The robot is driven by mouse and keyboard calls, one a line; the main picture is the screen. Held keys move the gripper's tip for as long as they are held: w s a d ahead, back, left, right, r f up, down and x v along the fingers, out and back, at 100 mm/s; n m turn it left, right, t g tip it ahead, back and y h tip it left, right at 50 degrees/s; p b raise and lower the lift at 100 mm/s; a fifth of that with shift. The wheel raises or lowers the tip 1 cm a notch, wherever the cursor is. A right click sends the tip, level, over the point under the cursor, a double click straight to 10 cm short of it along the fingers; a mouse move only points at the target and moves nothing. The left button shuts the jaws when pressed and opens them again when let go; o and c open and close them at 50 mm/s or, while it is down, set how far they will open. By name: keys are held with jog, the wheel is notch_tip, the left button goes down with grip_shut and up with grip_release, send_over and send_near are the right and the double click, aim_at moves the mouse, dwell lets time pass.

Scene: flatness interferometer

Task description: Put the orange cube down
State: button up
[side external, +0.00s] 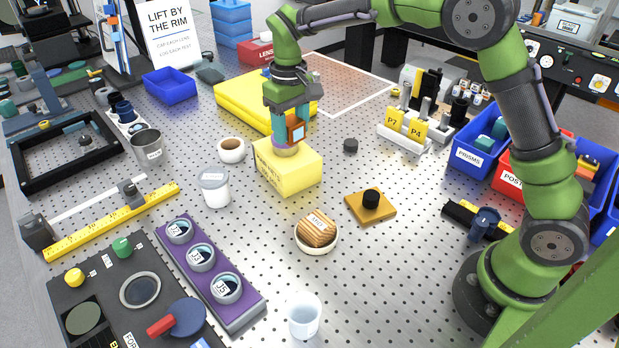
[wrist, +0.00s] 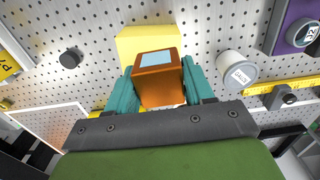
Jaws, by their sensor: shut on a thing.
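The orange cube (side external: 296,131) has a pale blue face and is held by my gripper (side external: 286,138), above the yellow block (side external: 292,178). In the wrist view the orange cube (wrist: 158,87) sits between the two teal fingers of my gripper (wrist: 159,76), which are shut on it. The yellow block (wrist: 146,38) shows beyond the cube in that view. A mauve round shape (side external: 285,151) shows just under the fingers at the block's top. I cannot tell whether the cube touches anything below it.
A white cup (side external: 231,158) and a white jar (side external: 215,193) stand left of the block. A bowl (side external: 316,248) and a tan plate with a black knob (side external: 358,211) are in front. A yellow case (side external: 232,100) lies behind.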

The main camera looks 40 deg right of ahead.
jog(key=s+d, duration=0.2)
jog(key=d, duration=0.7)
jog(key=s+d, duration=0.2)
jog(key=d, duration=0.7)
jog(key=f, duration=0.9)
jog(key=shift+w+a+f, duration=0.15)
jog(key=shift+a+f, duration=0.1)
send_over(320, 136)
jog(key=shift+d+f, duration=0.15)
jog(key=shift+f, duration=0.75)
jog(key=shift+f, duration=1.75)
jog(key=shift+f, duration=0.15)
jog(key=o, duration=1.2)
jog(key=shift+c, duration=0.2)
